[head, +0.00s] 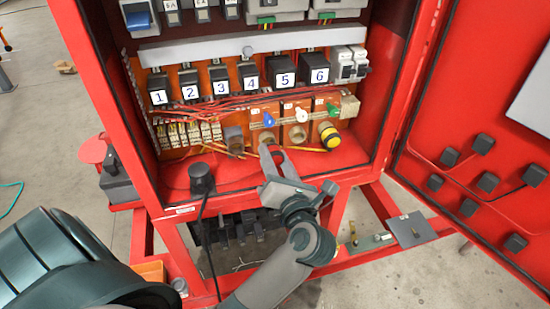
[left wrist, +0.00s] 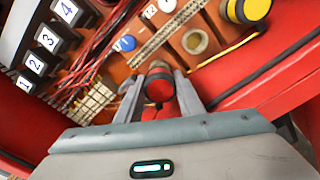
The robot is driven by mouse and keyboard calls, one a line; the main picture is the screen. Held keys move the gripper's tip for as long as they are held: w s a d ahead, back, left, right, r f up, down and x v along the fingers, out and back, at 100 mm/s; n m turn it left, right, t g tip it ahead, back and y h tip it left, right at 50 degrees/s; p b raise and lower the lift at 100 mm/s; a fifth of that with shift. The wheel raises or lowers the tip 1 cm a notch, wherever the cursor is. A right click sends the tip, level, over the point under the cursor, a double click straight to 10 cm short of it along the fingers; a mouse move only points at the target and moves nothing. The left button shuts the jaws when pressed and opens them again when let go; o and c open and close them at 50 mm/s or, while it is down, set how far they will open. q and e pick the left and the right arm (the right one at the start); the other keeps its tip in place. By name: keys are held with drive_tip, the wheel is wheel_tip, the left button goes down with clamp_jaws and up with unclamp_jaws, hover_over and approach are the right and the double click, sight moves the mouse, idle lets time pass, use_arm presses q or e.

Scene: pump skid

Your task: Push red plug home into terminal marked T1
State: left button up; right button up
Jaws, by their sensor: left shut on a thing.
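My left gripper (head: 272,157) reaches into the red cabinet. In the left wrist view its fingers (left wrist: 160,98) are shut on the red plug (left wrist: 158,88), one finger on each side. The plug's round red end faces the wrist camera. Just beyond it is a round terminal ring (left wrist: 157,66), in line with the plug, on the orange block with the blue knob (left wrist: 125,43). In the head view this is the leftmost orange block, and the gripper hides the plug. How deep the plug sits cannot be told. My right gripper is not in view.
An empty round terminal (head: 298,133) and a yellow-black plug (head: 330,136) lie to the right. A grey block (head: 233,139) is to the left. Red and yellow wires run close by. A black knob with a cable (head: 201,180) stands on the cabinet floor. The open door (head: 480,190) is at right.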

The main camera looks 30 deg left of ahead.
use_arm(q)
drive_tip(key=shift+w+a, duration=0.3)
drive_tip(key=shift+w+a, duration=0.3)
drive_tip(key=shift+a, duration=0.1)
idle(0.4)
drive_tip(key=shift+w+a, duration=0.3)
drive_tip(key=shift+a, duration=0.05)
idle(0.4)
drive_tip(key=o, duration=1.1)
drive_tip(key=shift+d+f, duration=0.1)
drive_tip(key=shift+d, duration=0.05)
